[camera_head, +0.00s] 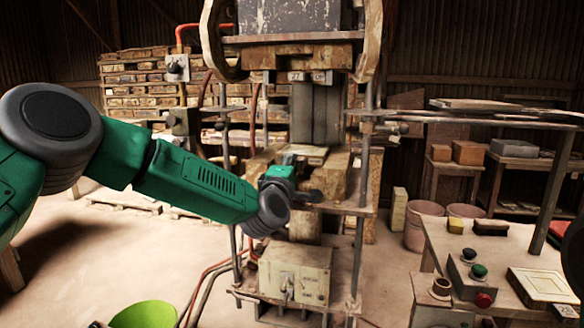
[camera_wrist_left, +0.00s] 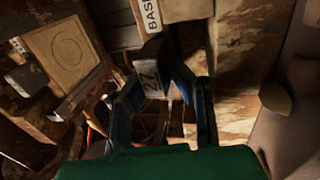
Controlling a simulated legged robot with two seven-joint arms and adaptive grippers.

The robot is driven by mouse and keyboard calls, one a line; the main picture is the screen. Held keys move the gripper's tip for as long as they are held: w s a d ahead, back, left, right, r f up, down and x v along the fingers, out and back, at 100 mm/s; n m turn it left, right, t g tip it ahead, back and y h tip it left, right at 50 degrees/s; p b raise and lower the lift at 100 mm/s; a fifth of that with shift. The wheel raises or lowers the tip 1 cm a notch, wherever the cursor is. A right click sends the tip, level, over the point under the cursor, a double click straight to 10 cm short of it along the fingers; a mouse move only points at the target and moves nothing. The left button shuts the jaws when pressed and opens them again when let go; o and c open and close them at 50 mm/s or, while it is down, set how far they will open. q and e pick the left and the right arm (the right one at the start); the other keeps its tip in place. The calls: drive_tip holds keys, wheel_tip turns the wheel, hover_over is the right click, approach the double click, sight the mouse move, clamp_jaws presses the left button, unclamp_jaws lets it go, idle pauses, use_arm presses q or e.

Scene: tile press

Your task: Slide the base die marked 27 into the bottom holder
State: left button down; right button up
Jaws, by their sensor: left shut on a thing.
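My left gripper (camera_head: 308,194) reaches in from the left to the lower part of the press, and its fingertips are small and partly hidden in the head view. In the left wrist view its blue fingers (camera_wrist_left: 160,82) are shut on a grey tab marked 27, part of the base die (camera_wrist_left: 150,80). The rest of the die is hard to make out. A white label reading BASE (camera_wrist_left: 151,15) is just above the tab, at the bottom holder. Whether the die touches the holder is unclear. My right gripper is not in view.
The press's upper plate (camera_head: 300,38) hangs above, with side rods (camera_head: 365,120) close by. A table on the right holds a control box (camera_head: 470,272) and a framed tile (camera_head: 543,285). A plate with a circle (camera_wrist_left: 65,52) shows in the wrist view. A green bowl (camera_head: 146,315) is below.

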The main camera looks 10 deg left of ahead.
use_arm(q)
drive_tip(key=shift+w+r, duration=0.15)
drive_tip(key=shift+w, duration=0.35)
drive_tip(key=c, duration=1.3)
unclamp_jaws()
drive_tip(key=shift+d, duration=0.1)
